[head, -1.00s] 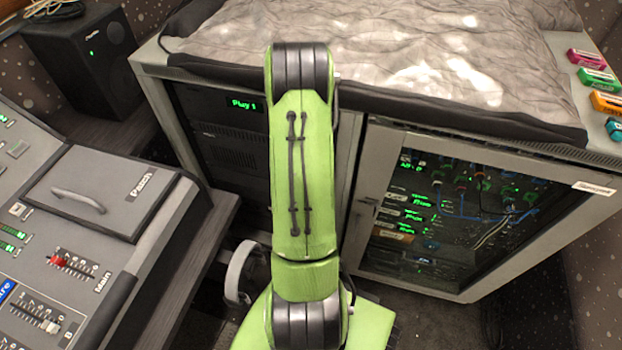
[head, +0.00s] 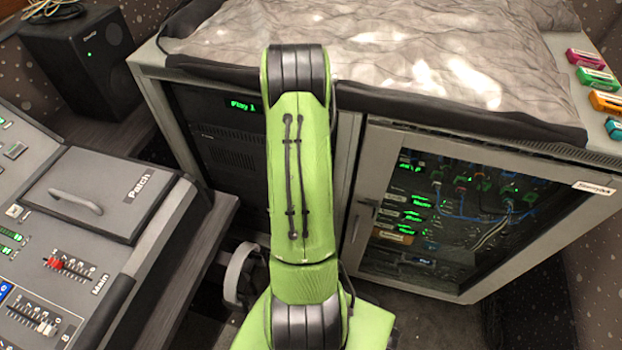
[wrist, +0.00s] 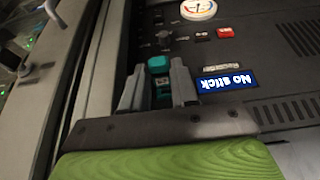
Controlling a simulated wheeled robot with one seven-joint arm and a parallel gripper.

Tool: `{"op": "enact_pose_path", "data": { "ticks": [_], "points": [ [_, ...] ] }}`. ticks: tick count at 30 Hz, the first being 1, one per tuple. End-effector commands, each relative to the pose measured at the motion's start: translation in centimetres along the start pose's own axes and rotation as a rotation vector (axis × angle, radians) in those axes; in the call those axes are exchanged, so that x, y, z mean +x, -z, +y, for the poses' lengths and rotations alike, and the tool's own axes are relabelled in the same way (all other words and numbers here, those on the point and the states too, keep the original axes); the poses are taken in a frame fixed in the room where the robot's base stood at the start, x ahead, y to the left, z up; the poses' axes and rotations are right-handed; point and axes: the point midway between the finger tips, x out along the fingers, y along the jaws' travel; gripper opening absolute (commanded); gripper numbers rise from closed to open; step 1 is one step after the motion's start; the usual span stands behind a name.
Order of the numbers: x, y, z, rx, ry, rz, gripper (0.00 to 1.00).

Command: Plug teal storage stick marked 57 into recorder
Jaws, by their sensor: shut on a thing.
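My gripper (wrist: 158,82) shows in the wrist view, shut on a teal storage stick (wrist: 158,64) between its two grey fingers. The number on the stick is not readable. The stick is close to the dark recorder panel (wrist: 262,62), whose blue display (wrist: 227,81) reads "No stick". The stick's far end and the slot are hidden, so I cannot tell whether they touch. In the head view my green arm reaches to the rack, and my gripper is hidden behind it. A green "Play 1" display (head: 243,106) glows on the left rack bay.
A pink stick (head: 585,57), a green one (head: 597,79), an orange one (head: 606,101) and a blue one (head: 614,130) lie on the rack's right top. A glass door (head: 430,215) covers the right bay. The mixing desk (head: 60,255) stands left. A red button (wrist: 225,32) is on the panel.

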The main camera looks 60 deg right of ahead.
Motion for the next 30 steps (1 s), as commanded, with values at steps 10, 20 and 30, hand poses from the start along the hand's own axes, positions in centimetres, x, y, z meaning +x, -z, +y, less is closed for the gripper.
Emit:
{"op": "enact_pose_path", "data": {
  "ticks": [10,20,30],
  "points": [
    [0.2,0.4,0.0,-0.001,0.000,-0.002,0.00],
    [0.2,0.5,0.0,-0.001,0.000,-0.001,0.00],
    [0.6,1.2,0.0,-0.001,-0.001,-0.001,0.00]
  ]
}}
